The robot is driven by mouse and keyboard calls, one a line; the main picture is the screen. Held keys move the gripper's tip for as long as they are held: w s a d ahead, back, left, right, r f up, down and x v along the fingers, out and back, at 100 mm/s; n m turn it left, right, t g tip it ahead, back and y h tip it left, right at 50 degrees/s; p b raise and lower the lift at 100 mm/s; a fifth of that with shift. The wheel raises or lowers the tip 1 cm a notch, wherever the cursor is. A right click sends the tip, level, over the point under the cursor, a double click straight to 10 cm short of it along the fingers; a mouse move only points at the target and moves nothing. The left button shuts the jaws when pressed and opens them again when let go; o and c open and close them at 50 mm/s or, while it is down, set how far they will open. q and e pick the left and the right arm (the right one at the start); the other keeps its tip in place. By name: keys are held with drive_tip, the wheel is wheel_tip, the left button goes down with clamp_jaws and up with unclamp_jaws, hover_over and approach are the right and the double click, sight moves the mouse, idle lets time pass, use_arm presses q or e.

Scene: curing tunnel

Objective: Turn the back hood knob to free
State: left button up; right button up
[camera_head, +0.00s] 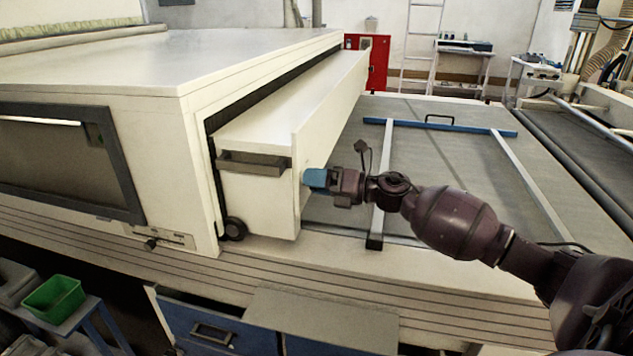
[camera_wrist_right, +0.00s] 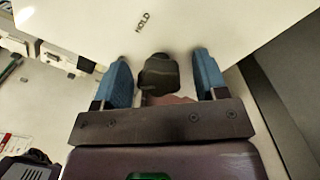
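The right gripper (camera_head: 308,178) is at the outer white panel of the hood (camera_head: 325,120), its blue fingers pointing at the panel. In the right wrist view, the two blue fingers (camera_wrist_right: 162,80) stand apart on either side of a dark knob (camera_wrist_right: 158,73). Gaps show between the knob and both fingers. The word HOLD (camera_wrist_right: 143,22) is printed on the white panel beyond the knob. No "free" mark is readable. In the head view the knob is hidden by the gripper. My left gripper is out of view.
A dark handle (camera_head: 254,163) and a round black wheel or knob (camera_head: 235,229) are on the hood's near end. The white tunnel housing (camera_head: 190,65) stands left. A blue-ended frame (camera_head: 440,124) lies on the grey bed, right of the hood. A green bin (camera_head: 54,298) is lower left.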

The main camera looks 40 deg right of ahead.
drive_tip(key=v, duration=1)
drive_tip(key=shift+s+d, duration=0.2)
drive_tip(key=shift+s, duration=0.1)
idle(0.4)
